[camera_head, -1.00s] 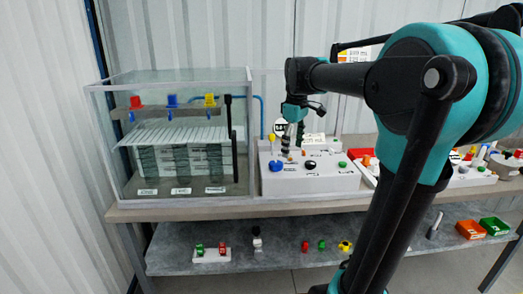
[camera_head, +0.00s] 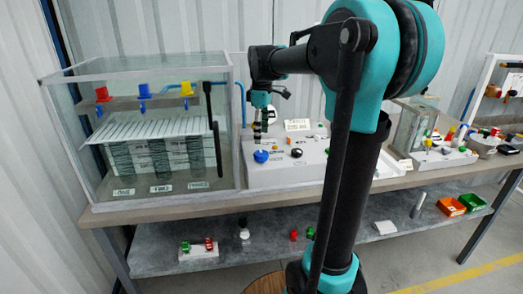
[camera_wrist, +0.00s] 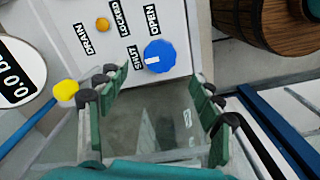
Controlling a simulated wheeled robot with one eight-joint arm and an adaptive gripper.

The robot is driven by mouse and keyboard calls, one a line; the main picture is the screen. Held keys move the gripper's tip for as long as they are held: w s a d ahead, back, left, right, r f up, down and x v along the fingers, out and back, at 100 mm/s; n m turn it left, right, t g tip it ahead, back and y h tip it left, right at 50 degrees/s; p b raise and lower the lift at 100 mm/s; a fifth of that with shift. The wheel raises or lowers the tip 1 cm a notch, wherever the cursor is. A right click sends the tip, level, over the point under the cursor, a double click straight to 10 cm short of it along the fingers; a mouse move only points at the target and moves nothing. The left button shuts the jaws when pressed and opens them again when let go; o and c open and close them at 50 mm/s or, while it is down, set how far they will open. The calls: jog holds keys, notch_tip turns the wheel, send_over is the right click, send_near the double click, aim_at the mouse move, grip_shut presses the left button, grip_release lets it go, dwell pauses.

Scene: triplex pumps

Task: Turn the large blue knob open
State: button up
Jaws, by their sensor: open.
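The large blue knob (camera_head: 261,156) is on the left part of the white panel (camera_head: 290,176) in the head view. In the wrist view the blue knob (camera_wrist: 159,56) has a white mark pointing left, toward the SHUT label (camera_wrist: 136,58). The OPEN label (camera_wrist: 152,20) is above it in that picture. My gripper (camera_head: 258,140) hangs just above or behind the knob in the head view. In the wrist view my gripper (camera_wrist: 158,80) is open and empty, with its green fingers apart. The knob shows beyond the fingertips, roughly centred between them, and is not gripped.
A glass tank (camera_head: 150,130) stands left of the panel. An orange button (camera_wrist: 102,24) is near the knob. A yellow-ended blue rod (camera_wrist: 66,92) and a round 0.0 display (camera_wrist: 18,75) lie left of my fingers. A wooden barrel (camera_wrist: 262,18) shows at upper right.

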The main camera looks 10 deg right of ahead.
aim_at(262, 153)
notch_tip(262, 153, down, 7)
jog(key=shift+f, duration=0.1)
jog(key=shift+c, duration=0.3)
jog(key=c, duration=1.1)
